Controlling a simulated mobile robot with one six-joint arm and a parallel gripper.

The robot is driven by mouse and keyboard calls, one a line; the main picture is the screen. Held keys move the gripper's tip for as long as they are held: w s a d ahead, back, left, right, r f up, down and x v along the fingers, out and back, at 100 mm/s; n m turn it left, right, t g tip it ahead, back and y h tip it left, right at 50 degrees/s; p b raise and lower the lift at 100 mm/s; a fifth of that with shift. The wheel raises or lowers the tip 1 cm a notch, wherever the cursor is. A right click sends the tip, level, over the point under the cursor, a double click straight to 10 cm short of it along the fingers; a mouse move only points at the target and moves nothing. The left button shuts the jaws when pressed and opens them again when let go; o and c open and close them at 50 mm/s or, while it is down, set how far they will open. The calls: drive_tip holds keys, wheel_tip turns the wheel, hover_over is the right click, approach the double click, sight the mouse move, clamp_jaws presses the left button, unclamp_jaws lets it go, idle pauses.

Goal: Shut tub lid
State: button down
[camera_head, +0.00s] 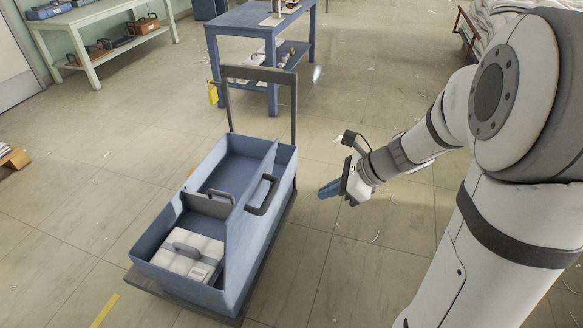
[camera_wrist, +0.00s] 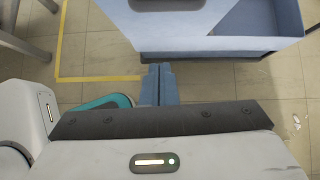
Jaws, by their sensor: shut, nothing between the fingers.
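A blue tub (camera_head: 168,238) sits on a dark trolley. A blue panel with a dark handle, seemingly the lid (camera_head: 243,228), stands steeply up along the tub's right side, leaving the tub open. Inside, a white folded bundle with a grey strap (camera_head: 190,256) lies at the near end, and the far part looks empty. My gripper (camera_head: 328,190) is shut and empty, in the air to the right of the tub and apart from it. In the wrist view the blue fingers (camera_wrist: 158,84) are together, with blue tub or lid surface (camera_wrist: 200,28) just beyond them.
The trolley's upright handle frame (camera_head: 260,75) rises at the tub's far end. A blue table (camera_head: 258,22) stands behind it, with a yellow object (camera_head: 212,93) by its leg. A shelf bench (camera_head: 100,22) is at the back left. The floor between arm and trolley is mostly clear.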

drive_tip(key=w+a+f+b, duration=0.1)
drive_tip(key=w+a+f, duration=0.3)
drive_tip(key=a+f, duration=0.3)
drive_tip(key=shift+a+m, duration=0.4)
drive_tip(key=shift+a, duration=1.25)
drive_tip(key=shift+w, duration=0.1)
